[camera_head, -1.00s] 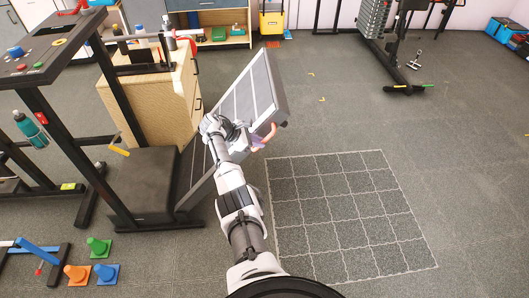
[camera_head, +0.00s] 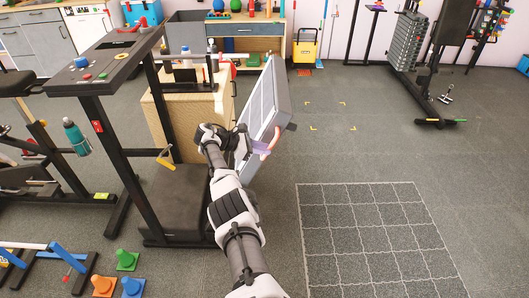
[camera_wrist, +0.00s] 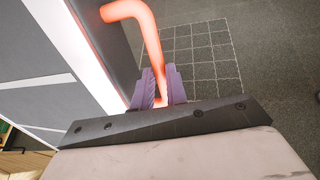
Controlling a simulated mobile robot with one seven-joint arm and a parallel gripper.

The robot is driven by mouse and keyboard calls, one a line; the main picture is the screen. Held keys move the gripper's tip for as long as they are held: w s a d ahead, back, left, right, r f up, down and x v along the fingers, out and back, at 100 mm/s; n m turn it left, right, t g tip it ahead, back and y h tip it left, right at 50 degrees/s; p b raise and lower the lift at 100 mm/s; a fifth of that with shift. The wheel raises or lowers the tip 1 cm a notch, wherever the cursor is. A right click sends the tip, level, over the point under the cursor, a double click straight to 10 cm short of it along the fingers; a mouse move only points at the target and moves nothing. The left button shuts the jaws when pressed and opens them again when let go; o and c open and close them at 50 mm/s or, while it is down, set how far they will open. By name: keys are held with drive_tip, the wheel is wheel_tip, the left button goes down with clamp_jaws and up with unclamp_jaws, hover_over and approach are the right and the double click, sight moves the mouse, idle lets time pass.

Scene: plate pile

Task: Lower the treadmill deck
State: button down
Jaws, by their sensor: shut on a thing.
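The treadmill (camera_head: 180,195) stands left of centre in the head view, with a black upright frame and a console (camera_head: 100,62). Its grey deck (camera_head: 262,106) is raised and steeply tilted, its free end up. In the wrist view the deck's panelled face (camera_wrist: 50,60) fills the left side. The deck's lower end is partly hidden by my arm.
Coloured cones (camera_head: 127,260) and a low hurdle (camera_head: 40,262) lie front left. A white grid (camera_head: 375,235) marks clear floor to the right. A weight machine (camera_head: 425,50) stands at the back right.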

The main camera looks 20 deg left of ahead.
drive_tip(key=shift+s+a+r, duration=0.15)
drive_tip(key=shift+a+r, duration=0.05)
drive_tip(key=shift+a, duration=0.25)
drive_tip(key=c, duration=1.4)
unclamp_jaws()
